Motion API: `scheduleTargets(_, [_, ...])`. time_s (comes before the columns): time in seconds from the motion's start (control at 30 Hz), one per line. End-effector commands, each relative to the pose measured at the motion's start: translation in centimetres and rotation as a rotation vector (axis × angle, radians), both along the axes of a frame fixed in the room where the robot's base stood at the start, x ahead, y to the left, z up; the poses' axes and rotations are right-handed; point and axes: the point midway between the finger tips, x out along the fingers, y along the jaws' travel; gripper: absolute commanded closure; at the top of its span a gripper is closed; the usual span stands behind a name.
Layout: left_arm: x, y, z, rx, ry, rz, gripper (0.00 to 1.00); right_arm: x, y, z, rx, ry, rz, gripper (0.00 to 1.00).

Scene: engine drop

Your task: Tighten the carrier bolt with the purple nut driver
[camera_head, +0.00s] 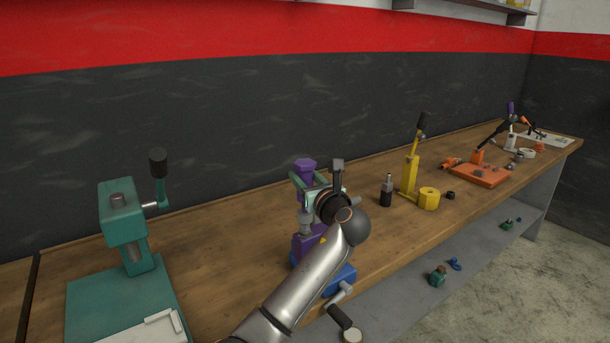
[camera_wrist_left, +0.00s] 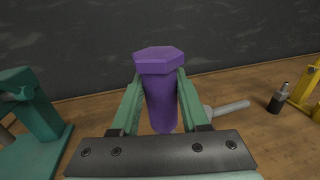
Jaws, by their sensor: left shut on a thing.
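The purple nut driver (camera_head: 305,164) stands upright with its hexagonal top up. My left gripper (camera_head: 309,184) is shut on its shaft with green fingers on both sides. In the left wrist view the nut driver (camera_wrist_left: 160,90) sits between the two fingertips, and its lower end is hidden. Below it in the head view, a grey bolt-like part (camera_head: 305,224) stands on a purple block (camera_head: 303,245). Whether the driver touches that part I cannot tell. My left forearm hides part of the block. My right gripper does not show.
A blue vise (camera_head: 341,279) sits at the bench's front edge. A teal press (camera_head: 123,213) stands at left. A black bottle-like part (camera_head: 386,192), a yellow press (camera_head: 410,174) and an orange tray (camera_head: 482,174) are to the right. Bare wooden bench lies between.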

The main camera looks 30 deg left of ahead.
Motion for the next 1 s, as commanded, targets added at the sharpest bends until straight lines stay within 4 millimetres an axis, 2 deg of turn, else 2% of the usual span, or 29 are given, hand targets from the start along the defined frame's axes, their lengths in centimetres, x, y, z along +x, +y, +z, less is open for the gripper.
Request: scheduleTargets(1.0, [0.0, 0.0, -2.5, 0.003, -0.001, -0.001, 1.00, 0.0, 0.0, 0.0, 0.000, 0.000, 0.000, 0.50])
